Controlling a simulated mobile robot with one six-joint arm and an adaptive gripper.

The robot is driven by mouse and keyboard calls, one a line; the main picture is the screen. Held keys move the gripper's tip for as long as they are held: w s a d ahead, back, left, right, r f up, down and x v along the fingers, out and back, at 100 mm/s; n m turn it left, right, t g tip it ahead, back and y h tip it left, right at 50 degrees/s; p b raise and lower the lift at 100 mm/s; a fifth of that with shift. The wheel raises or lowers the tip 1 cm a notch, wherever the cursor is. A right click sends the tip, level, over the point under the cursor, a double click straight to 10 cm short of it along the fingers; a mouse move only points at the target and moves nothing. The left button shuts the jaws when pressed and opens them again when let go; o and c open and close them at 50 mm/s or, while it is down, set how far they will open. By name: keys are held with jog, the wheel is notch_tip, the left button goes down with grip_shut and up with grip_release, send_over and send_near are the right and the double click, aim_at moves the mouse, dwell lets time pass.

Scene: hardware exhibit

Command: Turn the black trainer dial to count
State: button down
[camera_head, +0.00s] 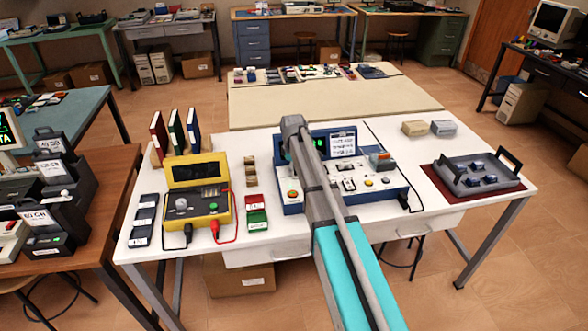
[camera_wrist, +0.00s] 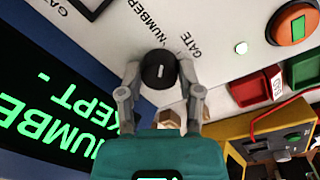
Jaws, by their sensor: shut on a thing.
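The black trainer dial (camera_wrist: 158,66) is in the middle of the wrist view, on a white panel, with a short white mark on its face. My gripper (camera_wrist: 162,80) is shut on the dial, one finger on each side. "NUMBER" and "GATE" lettering stands around the dial; I cannot read a "count" label. In the head view the blue and white trainer (camera_head: 290,197) stands on the white table. My arm crosses in front of it there and hides the dial and my gripper. The trainer's screen (camera_wrist: 48,108) shows green text in the wrist view.
A yellow meter (camera_head: 204,207) with leads stands left of the trainer. Red and green boxes (camera_head: 257,222) lie between them. A grey tray (camera_head: 470,187) on a red mat is at the right. The trainer's orange-ringed green button (camera_wrist: 297,24) is near the dial.

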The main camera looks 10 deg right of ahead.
jog(key=shift+m, duration=0.3)
jog(key=m, duration=0.8)
jog(key=shift+a+m, duration=0.1)
jog(key=shift+m, duration=0.3)
jog(key=m, duration=0.4)
jog(key=shift+m+g, duration=0.3)
jog(key=shift+a+m, duration=0.1)
jog(key=shift+m, duration=1.9)
jog(key=shift+c, duration=1.4)
grip_release()
